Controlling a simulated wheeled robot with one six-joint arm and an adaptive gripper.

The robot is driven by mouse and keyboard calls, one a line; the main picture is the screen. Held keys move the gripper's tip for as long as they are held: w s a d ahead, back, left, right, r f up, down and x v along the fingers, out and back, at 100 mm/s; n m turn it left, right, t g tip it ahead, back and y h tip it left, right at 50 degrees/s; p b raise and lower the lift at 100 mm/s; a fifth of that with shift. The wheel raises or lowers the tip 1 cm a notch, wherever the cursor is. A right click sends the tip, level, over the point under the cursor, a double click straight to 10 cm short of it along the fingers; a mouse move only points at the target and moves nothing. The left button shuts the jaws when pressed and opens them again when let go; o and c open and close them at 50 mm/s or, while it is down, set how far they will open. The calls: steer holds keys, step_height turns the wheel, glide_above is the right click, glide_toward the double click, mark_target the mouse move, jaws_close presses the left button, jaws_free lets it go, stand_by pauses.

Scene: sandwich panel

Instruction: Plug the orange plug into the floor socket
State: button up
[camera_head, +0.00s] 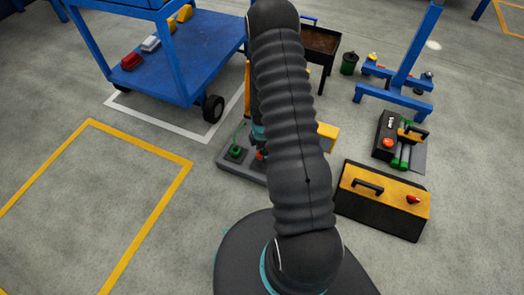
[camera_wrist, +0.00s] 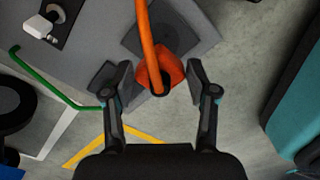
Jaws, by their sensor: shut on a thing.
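In the wrist view the orange plug (camera_wrist: 177,68) sits between the two fingers of my gripper (camera_wrist: 160,80), which is shut on it. Its orange cable (camera_wrist: 146,25) runs up toward the top edge of the picture. Behind the plug is a dark square plate (camera_wrist: 190,22) on a grey panel (camera_wrist: 85,50); I cannot tell for sure whether this is the floor socket. Whether the plug touches it is hidden. In the head view my arm covers most of this spot, and only a bit of orange-red (camera_head: 260,154) shows beside it.
In the wrist view a white piece (camera_wrist: 36,27) on a dark base and a green cable (camera_wrist: 45,78) lie at left. In the head view a blue cart (camera_head: 195,50) stands behind left, a yellow-black toolbox (camera_head: 384,212) at right. The left floor is clear.

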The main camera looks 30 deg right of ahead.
steer(key=shift+f+b, duration=1.05)
steer(key=shift+f, duration=1.05)
steer(key=shift+b, duration=0.5)
stand_by(0.6)
steer(key=shift+f+b, duration=0.45)
steer(key=shift+f, duration=0.15)
stand_by(0.4)
steer(key=o, duration=1.2)
steer(key=shift+c, duration=0.2)
step_height(320, 180, up, 12)
